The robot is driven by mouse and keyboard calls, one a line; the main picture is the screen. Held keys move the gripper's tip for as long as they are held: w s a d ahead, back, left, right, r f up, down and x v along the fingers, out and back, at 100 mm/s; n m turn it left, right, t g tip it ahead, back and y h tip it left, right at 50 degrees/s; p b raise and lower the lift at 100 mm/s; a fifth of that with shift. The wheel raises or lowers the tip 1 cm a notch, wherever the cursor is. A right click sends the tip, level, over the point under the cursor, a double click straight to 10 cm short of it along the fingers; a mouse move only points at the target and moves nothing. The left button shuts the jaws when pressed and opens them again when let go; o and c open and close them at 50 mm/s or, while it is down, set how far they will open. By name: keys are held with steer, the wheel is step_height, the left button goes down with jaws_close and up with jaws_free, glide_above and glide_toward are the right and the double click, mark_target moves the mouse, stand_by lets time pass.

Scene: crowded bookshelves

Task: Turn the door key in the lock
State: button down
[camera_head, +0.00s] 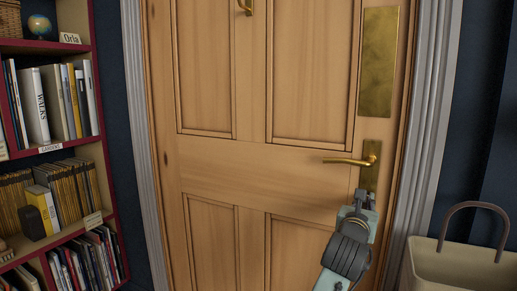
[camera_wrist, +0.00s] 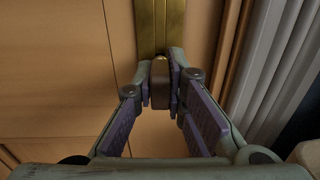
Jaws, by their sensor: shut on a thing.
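A wooden door (camera_head: 255,165) fills the middle of the head view, with a brass lever handle (camera_head: 350,160) and a brass lock plate (camera_head: 369,180) at its right side. In the head view my gripper (camera_head: 364,200) is at the lower end of this plate, below the lever, and hides the keyhole and key. In the wrist view my gripper (camera_wrist: 162,78) has its fingertips close together on a small brownish piece, which looks like the head of the key (camera_wrist: 160,92), right at the lower end of the brass plate (camera_wrist: 160,30). The key's shaft and the keyhole cannot be made out.
A large brass push plate (camera_head: 378,62) is above the lever. A pale door frame (camera_head: 428,130) runs close to the right of the lock. A beige basket (camera_head: 455,267) stands at the lower right. A crowded bookshelf (camera_head: 95,100) is at the left.

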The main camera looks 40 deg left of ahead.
steer(key=shift+s+a+f, duration=0.1)
steer(key=shift+a+f, duration=0.15)
steer(key=shift+a, duration=0.35)
steer(key=c, duration=1.8)
jaws_free()
steer(key=shift+a, duration=0.1)
steer(key=shift+o, duration=1.2)
steer(key=shift+d+r, duration=0.1)
steer(key=shift+d, duration=0.2)
steer(key=v, duration=1.2)
